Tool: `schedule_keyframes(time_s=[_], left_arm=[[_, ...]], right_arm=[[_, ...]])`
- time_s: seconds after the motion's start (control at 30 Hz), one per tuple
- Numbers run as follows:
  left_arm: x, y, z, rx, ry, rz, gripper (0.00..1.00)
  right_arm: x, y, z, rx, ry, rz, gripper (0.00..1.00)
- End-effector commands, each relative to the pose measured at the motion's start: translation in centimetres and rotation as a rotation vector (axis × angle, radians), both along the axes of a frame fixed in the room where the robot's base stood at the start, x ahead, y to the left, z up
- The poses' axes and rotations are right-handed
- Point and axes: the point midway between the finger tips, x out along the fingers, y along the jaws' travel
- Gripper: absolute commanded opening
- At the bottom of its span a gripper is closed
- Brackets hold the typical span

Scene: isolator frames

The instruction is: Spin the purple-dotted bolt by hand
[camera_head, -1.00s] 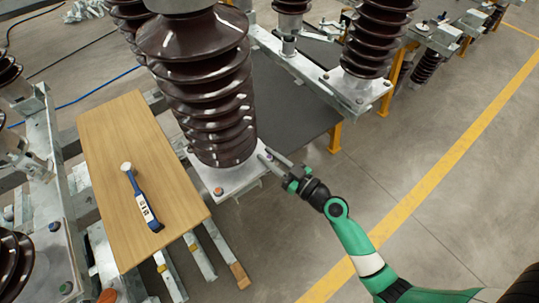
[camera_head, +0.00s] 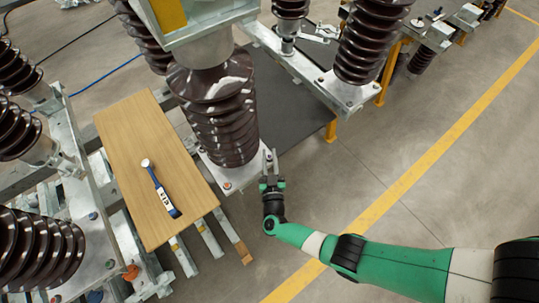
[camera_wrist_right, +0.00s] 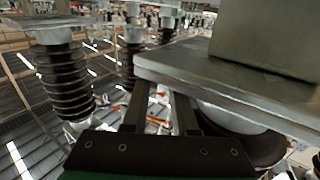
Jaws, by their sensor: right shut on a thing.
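My right gripper (camera_head: 269,158) is at the right corner of the metal base plate (camera_head: 225,176) under a brown ribbed insulator (camera_head: 222,115). Its two fingers point away from me along the plate's edge. They also show in the wrist view (camera_wrist_right: 160,105), a small gap apart, with the edge of a grey plate (camera_wrist_right: 215,90) over their tips. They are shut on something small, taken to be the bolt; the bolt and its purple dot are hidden. Another bolt (camera_head: 227,186) with a reddish top sits at the plate's near corner. My left gripper is not in view.
A wooden board (camera_head: 152,215) lies to the left with a blue-handled tool (camera_head: 161,192) on it. Metal beams and more insulators (camera_head: 375,40) stand around. The grey floor (camera_head: 400,150) with a yellow line is open on the right.

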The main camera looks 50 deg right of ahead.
Motion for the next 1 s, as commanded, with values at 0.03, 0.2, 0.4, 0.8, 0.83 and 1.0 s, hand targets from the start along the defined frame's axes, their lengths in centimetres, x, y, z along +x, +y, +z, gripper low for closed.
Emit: schedule_keyframes(time_s=[0.03,0.2,0.4,0.8,0.83,1.0], left_arm=[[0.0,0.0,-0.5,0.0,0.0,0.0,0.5],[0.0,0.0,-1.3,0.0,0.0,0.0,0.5],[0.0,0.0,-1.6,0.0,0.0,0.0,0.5],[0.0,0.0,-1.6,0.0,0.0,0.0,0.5],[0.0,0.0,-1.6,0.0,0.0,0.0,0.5],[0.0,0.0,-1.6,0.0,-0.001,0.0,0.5]], right_arm=[[0.2,0.2,0.0,-0.002,-0.006,-0.024,0.0],[0.1,0.1,0.0,-0.002,-0.006,-0.103,0.0],[0.1,0.1,0.1,-0.003,-0.001,-0.148,0.0],[0.0,0.0,0.2,-0.002,-0.002,-0.159,0.0],[0.0,0.0,0.2,-0.002,-0.002,-0.159,0.0],[0.0,0.0,0.2,-0.001,-0.001,-0.159,0.55]])
